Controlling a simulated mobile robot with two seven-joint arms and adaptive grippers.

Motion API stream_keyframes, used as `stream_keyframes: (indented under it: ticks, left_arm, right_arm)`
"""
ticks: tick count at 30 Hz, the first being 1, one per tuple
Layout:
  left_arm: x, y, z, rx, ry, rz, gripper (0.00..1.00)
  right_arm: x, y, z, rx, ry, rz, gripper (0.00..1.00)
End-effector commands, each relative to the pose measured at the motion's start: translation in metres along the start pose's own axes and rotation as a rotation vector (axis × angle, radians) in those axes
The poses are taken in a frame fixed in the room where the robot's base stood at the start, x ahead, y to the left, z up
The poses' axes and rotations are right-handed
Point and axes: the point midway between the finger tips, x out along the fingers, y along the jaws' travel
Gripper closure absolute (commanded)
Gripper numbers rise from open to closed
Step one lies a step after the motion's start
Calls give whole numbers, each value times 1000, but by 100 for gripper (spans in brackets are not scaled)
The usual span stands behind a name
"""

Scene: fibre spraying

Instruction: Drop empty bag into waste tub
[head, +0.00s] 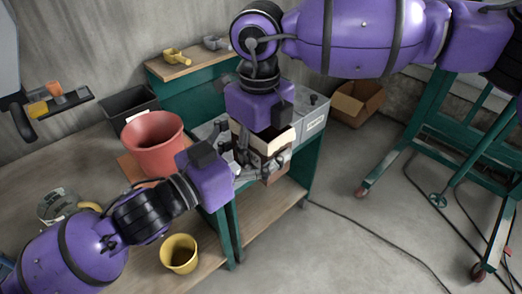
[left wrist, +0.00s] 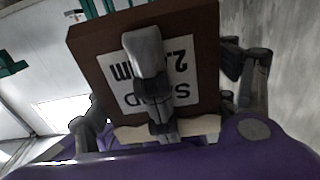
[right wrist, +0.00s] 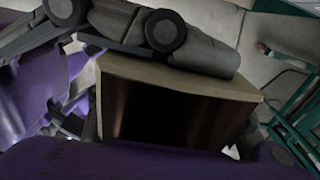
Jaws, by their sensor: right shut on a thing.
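The brown box-shaped bag (head: 284,166) has a pale open rim. Its white label, reading "SAND", faces the left wrist view (left wrist: 178,88). In the right wrist view the bag's open mouth (right wrist: 175,117) looks dark and empty inside. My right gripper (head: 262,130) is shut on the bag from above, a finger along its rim. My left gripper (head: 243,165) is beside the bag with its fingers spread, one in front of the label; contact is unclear. A red tub (head: 150,158) and a black bin (head: 128,103) stand to the left; which is the waste tub is unclear.
A yellow bucket (head: 179,254) stands in front of the red tub. A cardboard box (head: 356,101) is on the floor behind right. A green wheeled frame (head: 420,135) stands at right, with cables across the floor. Yellow and grey scoops lie on the back shelf (head: 185,65).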

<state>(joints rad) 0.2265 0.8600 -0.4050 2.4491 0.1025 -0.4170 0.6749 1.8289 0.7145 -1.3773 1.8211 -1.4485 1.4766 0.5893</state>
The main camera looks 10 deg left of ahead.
Motion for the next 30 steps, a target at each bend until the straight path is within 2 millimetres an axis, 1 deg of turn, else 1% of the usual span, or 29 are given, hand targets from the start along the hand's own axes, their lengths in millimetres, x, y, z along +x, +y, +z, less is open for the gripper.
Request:
stream_keyframes:
  ticks: [1, 4, 14, 17, 20, 23, 24, 25, 26, 27, 29, 30]
  left_arm:
    - [0, 0, 0, 1, 1, -1, 13]
    - [0, 0, 0, 1, 0, -1, 1]
    - [0, 0, 0, 0, 0, -1, 1]
    - [-1, -1, 8, -13, -9, -7, 1]
    - [-4, -4, 31, -55, -35, -26, 1]
    - [-12, -5, 72, -122, -80, -58, 1]
    - [-17, -5, 92, -156, -102, -75, 1]
    - [-21, -4, 107, -182, -118, -87, 1]
    - [-26, -9, 122, -192, -134, -118, 1]
    - [-33, -16, 142, -193, -157, -163, 1]
    - [-45, -24, 172, -198, -196, -221, 1]
    - [-55, -27, 192, -201, -225, -257, 1]
  right_arm:
    - [0, 3, 0, -6, 0, 2, 76]
    - [0, 2, 0, -3, 0, 1, 76]
    - [0, 0, 0, 1, 0, -1, 76]
    - [0, 0, 0, 2, 0, -2, 76]
    - [0, 0, 0, 2, 0, -2, 76]
    - [0, 0, 0, 2, 0, -2, 76]
    - [0, 0, 0, 2, 0, -2, 76]
    - [0, 0, 0, 2, 0, -2, 76]
    - [0, 0, 0, 2, 0, -2, 76]
    - [0, 0, 0, 2, 0, -2, 76]
    - [0, 0, 0, 2, 0, -2, 76]
    - [0, 0, 0, 2, 0, -2, 76]
